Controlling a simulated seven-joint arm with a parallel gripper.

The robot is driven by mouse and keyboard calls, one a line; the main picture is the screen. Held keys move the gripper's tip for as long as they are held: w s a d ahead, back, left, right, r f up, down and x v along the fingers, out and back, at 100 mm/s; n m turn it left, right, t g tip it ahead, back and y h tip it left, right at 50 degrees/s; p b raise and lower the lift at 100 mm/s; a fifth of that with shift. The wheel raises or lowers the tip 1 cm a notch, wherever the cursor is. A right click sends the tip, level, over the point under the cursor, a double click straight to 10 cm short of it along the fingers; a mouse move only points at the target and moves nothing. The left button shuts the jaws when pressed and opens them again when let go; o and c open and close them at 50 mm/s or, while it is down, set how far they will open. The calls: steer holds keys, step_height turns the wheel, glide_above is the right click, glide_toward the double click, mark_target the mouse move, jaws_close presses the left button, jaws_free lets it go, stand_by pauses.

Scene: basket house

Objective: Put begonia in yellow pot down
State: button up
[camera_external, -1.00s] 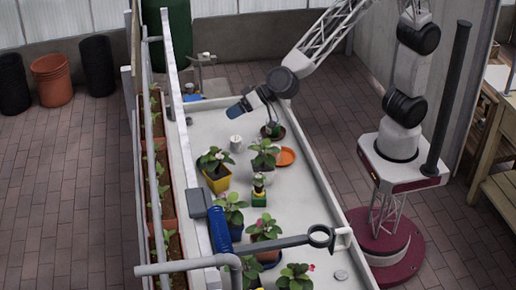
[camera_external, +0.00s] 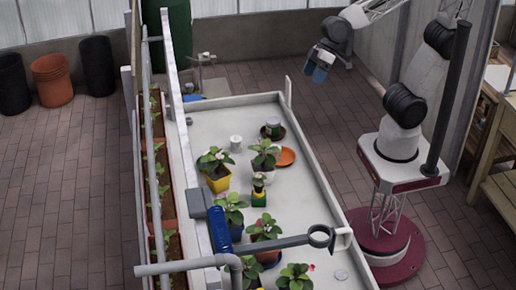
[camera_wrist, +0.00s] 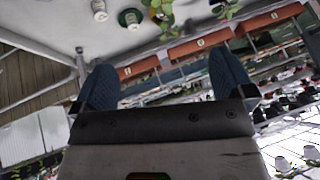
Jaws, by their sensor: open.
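The begonia (camera_external: 212,158), with green leaves and pale flowers, stands upright in its yellow pot (camera_external: 218,181) on the white bench (camera_external: 200,120), near the bench's left wall. My gripper (camera_external: 316,70) is high and to the right, beyond the bench's far right edge, well apart from the begonia. In the wrist view my gripper (camera_wrist: 160,85) shows two blue fingers spread wide with nothing between them. Leaves and a bit of yellow show at the top edge of the wrist view, but I cannot tell which plant this is.
Several potted plants stand closer on the bench. A grey pipe with a blue grip (camera_external: 219,229) crosses the front. The far bench is clear.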

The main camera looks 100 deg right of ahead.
steer(key=s+d+f+g+h, duration=0.1)
steer(key=s+d, duration=0.2)
steer(key=s, duration=0.4)
steer(key=s+d+f+g+h, duration=0.1)
steer(key=s+d, duration=0.3)
steer(key=s, duration=0.4)
steer(key=shift+s+d+f+g+h, duration=0.15)
steer(key=shift+s+f+g+h, duration=0.2)
steer(key=shift+g, duration=0.35)
steer(key=shift+r, duration=0.1)
